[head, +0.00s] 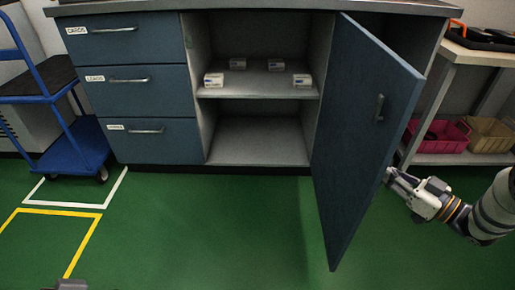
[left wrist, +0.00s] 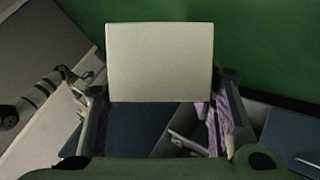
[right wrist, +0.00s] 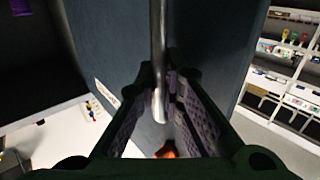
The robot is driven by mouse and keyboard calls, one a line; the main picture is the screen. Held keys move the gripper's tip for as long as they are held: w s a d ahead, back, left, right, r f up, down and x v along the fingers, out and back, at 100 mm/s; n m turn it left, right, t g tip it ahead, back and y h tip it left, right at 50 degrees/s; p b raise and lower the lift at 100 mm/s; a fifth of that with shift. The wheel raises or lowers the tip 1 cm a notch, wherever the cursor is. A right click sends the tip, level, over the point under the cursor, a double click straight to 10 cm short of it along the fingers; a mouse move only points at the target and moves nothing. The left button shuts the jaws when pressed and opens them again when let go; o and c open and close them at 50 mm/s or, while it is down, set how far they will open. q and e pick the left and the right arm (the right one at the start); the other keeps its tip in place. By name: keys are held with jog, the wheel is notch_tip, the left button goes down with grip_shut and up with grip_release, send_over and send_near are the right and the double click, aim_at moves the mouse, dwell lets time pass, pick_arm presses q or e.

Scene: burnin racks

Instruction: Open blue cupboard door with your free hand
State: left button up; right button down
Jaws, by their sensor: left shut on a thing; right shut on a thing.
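My left gripper (left wrist: 160,115) is shut on a pale box (left wrist: 160,62). In the head view only a sliver of the left arm shows, bottom left.
The open cupboard has a shelf (head: 255,92) with several small white boxes. Blue drawers (head: 140,90) are to its left. A blue trolley (head: 65,150) stands far left. A bench with red (head: 440,136) and tan bins (head: 488,134) is at right. Green floor in front is clear.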

jog(key=shift+f, duration=0.15)
jog(key=c, duration=2)
grip_release()
jog(key=shift+o, duration=0.2)
jog(key=v, duration=1.2)
